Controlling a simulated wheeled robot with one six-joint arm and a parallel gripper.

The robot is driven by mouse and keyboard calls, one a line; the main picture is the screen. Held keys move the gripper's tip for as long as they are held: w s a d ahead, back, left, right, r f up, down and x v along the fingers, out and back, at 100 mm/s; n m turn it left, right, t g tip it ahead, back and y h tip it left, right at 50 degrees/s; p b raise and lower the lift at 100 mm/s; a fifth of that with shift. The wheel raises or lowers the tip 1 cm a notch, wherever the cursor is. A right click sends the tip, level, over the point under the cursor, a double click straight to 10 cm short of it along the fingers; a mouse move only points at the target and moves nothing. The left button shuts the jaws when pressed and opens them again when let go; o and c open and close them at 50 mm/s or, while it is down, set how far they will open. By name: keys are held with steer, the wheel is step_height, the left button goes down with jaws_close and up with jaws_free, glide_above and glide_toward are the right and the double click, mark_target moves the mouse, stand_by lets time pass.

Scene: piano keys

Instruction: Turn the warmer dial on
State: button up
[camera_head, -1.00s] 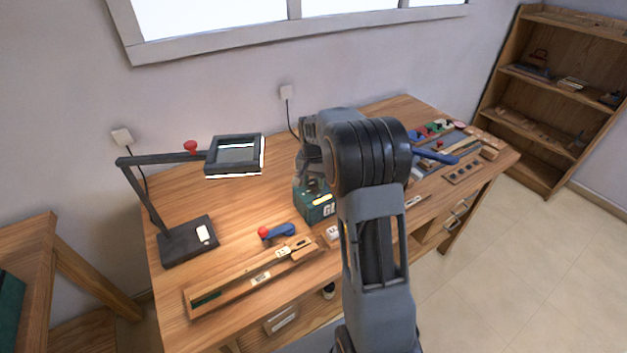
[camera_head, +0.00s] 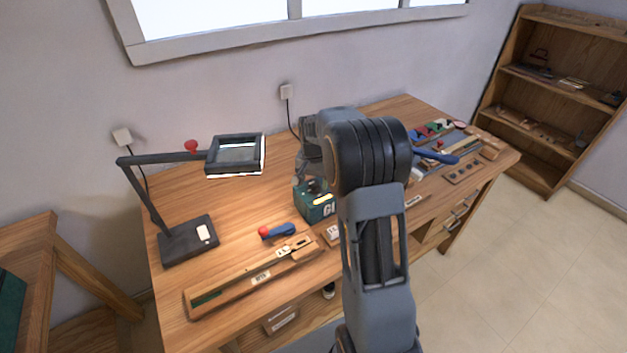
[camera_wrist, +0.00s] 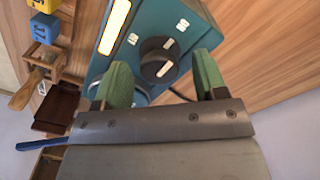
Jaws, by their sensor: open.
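The warmer is a teal box (camera_head: 316,207) on the wooden bench, partly hidden by my arm in the head view. In the wrist view its teal top panel (camera_wrist: 134,62) carries a black round dial (camera_wrist: 158,58) with a pale pointer mark, small white labels and a lit yellow-white strip (camera_wrist: 114,27). My gripper (camera_wrist: 165,84) has green fingertips, spread apart. The dial shows beyond and between the tips, and nothing is held. I cannot tell whether the fingers touch it. A second round part shows partly behind the left finger.
A black lamp (camera_head: 188,240) stands on the bench at left. In the wrist view, yellow and blue blocks (camera_wrist: 44,28) sit left of the warmer.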

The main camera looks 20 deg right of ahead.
mark_target(314, 182)
step_height(314, 182, up, 14)
stand_by(0.6)
steer(key=shift+f, duration=0.1)
stand_by(0.4)
